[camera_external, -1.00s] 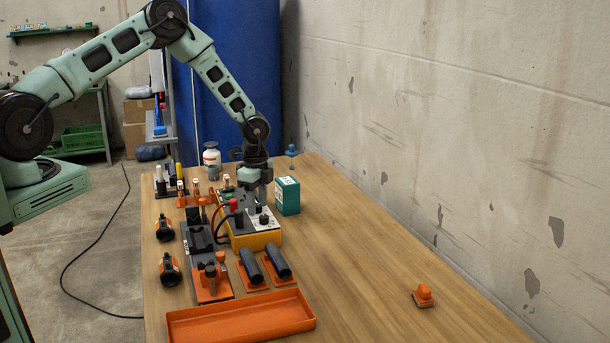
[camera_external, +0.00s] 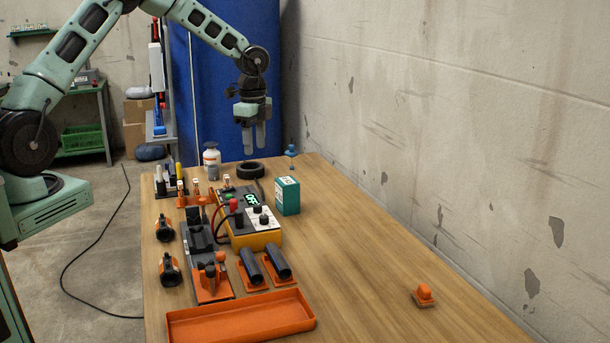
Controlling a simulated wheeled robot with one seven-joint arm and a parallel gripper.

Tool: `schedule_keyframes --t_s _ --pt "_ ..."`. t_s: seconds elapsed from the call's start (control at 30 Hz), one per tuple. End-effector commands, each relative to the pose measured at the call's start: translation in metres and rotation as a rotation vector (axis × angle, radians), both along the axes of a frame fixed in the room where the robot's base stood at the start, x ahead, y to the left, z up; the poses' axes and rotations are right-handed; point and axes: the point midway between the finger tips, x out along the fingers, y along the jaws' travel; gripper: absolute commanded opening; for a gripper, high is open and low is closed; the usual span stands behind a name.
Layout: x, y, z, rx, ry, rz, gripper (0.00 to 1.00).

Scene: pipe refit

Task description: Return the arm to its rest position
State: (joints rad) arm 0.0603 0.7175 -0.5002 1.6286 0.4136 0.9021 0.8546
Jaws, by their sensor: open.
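My gripper (camera_external: 254,140) hangs fingers-down in the air above the far part of the wooden bench, left of the wall. Its two fingers are apart with nothing between them. It is above and clear of a black ring (camera_external: 250,170). My arm (camera_external: 205,23) reaches in from the left and bends down at the wrist. Below and nearer stands a yellow and grey control box (camera_external: 262,238) with a lit green display (camera_external: 252,199), a red knob and dark knobs.
The wooden bench (camera_external: 370,290) is clear at the right, except for an orange block (camera_external: 424,293). A teal box (camera_external: 288,196), a white bottle (camera_external: 211,155), a grey clamp fixture (camera_external: 200,240), two dark pipes on orange holders (camera_external: 277,264) and an orange tray (camera_external: 240,318) crowd the left.

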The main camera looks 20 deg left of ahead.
Motion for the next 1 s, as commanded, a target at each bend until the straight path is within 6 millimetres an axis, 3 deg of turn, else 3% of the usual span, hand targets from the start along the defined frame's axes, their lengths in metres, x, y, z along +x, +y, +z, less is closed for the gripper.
schedule_keyframes --t_s 0.7,0.77,0.87,1.0 --pt "0.000 0.004 0.005 0.004 -0.002 0.011 0.44" --pt "0.000 0.018 0.007 0.016 -0.005 0.051 0.44" --pt "-0.004 0.064 0.014 0.055 -0.014 0.183 0.44" --pt "-0.026 0.158 0.028 0.118 -0.032 0.489 0.44"
